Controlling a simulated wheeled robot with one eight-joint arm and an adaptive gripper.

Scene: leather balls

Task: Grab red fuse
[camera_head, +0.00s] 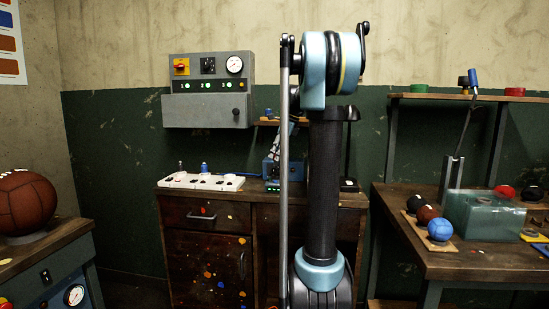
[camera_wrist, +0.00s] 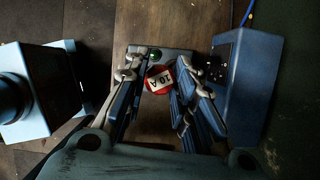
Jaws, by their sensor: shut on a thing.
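The red fuse (camera_wrist: 159,80) shows in the wrist view as a round red piece with a pale "10 A" label. It sits between the two fingers of my gripper (camera_wrist: 158,72), which are shut on it. A grey plate with a small green light (camera_wrist: 154,54) lies right beyond the fuse. I cannot tell whether the fuse still touches that plate. In the head view my arm stands across the middle and hides most of my gripper, and I cannot make out the fuse there.
In the head view a white strip (camera_head: 200,182) and a blue box (camera_head: 271,169) stand on the wooden cabinet (camera_head: 205,245). A grey control panel (camera_head: 208,91) hangs above. A table (camera_head: 480,262) with balls is at right; a large brown ball (camera_head: 26,203) is at left.

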